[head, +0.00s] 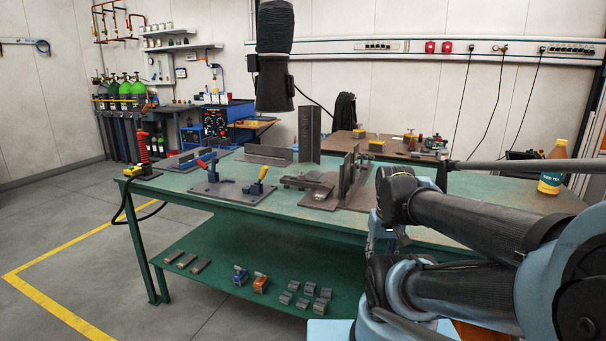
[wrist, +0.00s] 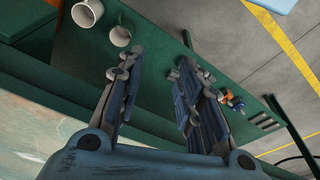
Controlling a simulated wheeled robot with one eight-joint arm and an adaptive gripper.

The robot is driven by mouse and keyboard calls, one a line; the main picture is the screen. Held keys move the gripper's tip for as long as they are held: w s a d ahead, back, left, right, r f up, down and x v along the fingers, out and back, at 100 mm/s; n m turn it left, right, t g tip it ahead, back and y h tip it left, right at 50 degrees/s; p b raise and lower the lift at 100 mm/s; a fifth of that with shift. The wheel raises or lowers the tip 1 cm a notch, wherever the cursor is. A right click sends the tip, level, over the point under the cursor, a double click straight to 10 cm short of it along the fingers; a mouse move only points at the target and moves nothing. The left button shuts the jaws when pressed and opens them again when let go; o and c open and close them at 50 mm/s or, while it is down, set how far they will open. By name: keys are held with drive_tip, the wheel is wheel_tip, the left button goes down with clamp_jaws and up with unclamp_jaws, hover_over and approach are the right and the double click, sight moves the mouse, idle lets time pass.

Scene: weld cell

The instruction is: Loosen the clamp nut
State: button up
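No single clamp nut can be made out for certain. In the head view, a low bar-like clamp piece (head: 305,183) sits on a steel plate (head: 320,202) near the middle of the green table. Two toggle clamps, one red-handled (head: 206,164) and one yellow-handled (head: 261,184), stand on another plate to its left. My gripper (wrist: 160,85) is open and empty in the wrist view, its fingers spread apart. The lower shelf and floor show behind them. My gripper cannot be made out clearly in the head view, where my arm fills the right side.
Upright steel plates (head: 348,177) stand just right of the clamp piece. A bottle (head: 552,168) stands at the table's right. The lower shelf (head: 215,275) holds small clamps and metal blocks; two mugs (wrist: 119,36) show in the wrist view. Floor at left is clear.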

drive_tip(key=shift+o, duration=1.2)
drive_tip(key=shift+s+r, duration=0.2)
wheel_tip(320, 180, up, 27)
drive_tip(key=m+g, duration=0.2)
drive_tip(key=m, duration=2.2)
hover_over(301, 177)
drive_tip(key=w, duration=0.2)
wheel_tip(301, 177, down, 17)
drive_tip(key=shift+s+f, duration=0.1)
drive_tip(key=shift+c, duration=0.6)
drive_tip(key=c, duration=0.9)
drive_tip(key=shift+c, duration=0.3)
